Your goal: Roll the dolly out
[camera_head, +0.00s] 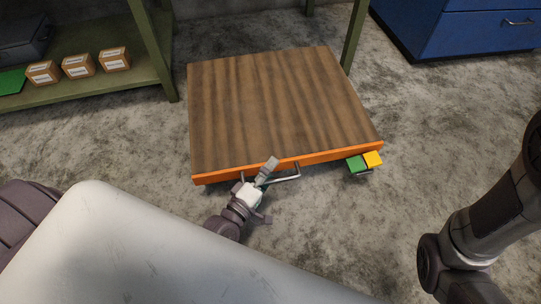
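The dolly (265,100) is a low platform with a brown wooden top and an orange edge, in the middle of the head view. A grey metal handle (287,179) sticks out from its front edge. My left gripper (266,191) is at the left part of this handle, with its fingers spread apart. One finger overlaps the front edge in the picture; I cannot tell whether it touches the handle. A green pedal (356,164) and a yellow pedal (373,159) sit side by side at the dolly's front right corner. My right gripper is out of view; only its arm shows.
A green shelf (125,79) with several small boxes (78,67) stands at the back left. A green post (355,38) rises behind the dolly. A blue cabinet (470,34) stands at the back right. Concrete floor (440,125) is clear right of the dolly.

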